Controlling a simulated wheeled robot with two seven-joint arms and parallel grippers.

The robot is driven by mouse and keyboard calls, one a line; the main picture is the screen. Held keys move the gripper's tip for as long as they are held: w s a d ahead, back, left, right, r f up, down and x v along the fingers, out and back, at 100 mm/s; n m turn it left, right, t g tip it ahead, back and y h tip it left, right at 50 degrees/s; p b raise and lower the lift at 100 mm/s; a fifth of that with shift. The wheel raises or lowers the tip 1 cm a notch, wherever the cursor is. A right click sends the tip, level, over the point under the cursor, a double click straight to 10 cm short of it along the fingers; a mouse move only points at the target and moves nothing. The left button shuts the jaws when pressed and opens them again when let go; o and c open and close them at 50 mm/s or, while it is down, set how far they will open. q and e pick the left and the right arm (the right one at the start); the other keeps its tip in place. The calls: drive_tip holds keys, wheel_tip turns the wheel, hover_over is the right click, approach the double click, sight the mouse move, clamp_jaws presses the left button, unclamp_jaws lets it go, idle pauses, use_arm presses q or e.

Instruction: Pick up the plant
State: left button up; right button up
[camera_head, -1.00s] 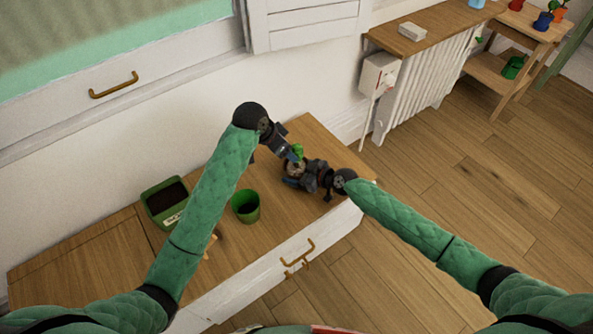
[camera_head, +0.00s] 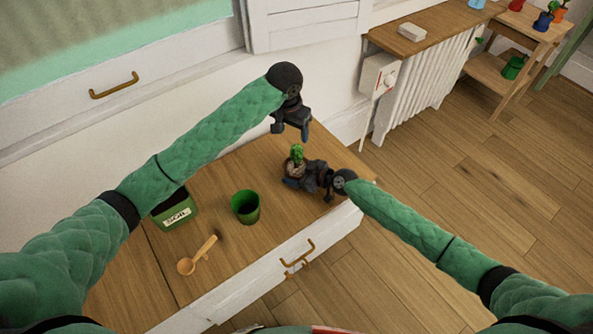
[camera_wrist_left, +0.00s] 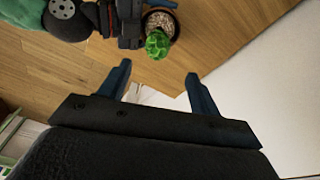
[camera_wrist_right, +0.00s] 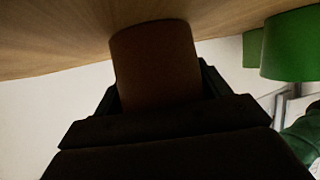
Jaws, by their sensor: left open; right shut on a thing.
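The plant is a small green cactus (camera_head: 297,154) in a brown pot (camera_head: 294,170) on the wooden cabinet top. It also shows in the left wrist view, as the green cactus (camera_wrist_left: 158,44) above its round pot (camera_wrist_left: 161,22). My right gripper (camera_head: 298,178) is shut on the pot from the right; in the right wrist view the brown pot (camera_wrist_right: 156,65) sits between its fingers, at or close to the wooden surface. My left gripper (camera_head: 291,131) is open and empty, above and behind the plant, apart from it.
An empty green pot (camera_head: 245,207), a wooden scoop (camera_head: 197,255) and a green soil box (camera_head: 175,211) stand left of the plant on the cabinet top (camera_head: 230,270). The wall and shutter are behind. A radiator (camera_head: 425,85) stands to the right.

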sight(295, 145)
use_arm(q)
drive_tip(key=f, duration=0.4)
drive_tip(key=w+f, duration=0.1)
drive_tip(key=f, duration=0.1)
drive_tip(key=shift+d+f, duration=0.2)
drive_tip(key=shift+f, duration=0.05)
drive_tip(key=shift+w+d+f, duration=0.1)
drive_tip(key=shift+d+f, duration=0.1)
drive_tip(key=shift+f, duration=1.15)
drive_tip(key=shift+d+f, duration=0.2)
drive_tip(key=shift+f, duration=1.15)
drive_tip(key=shift+c, duration=0.4)
clamp_jaws()
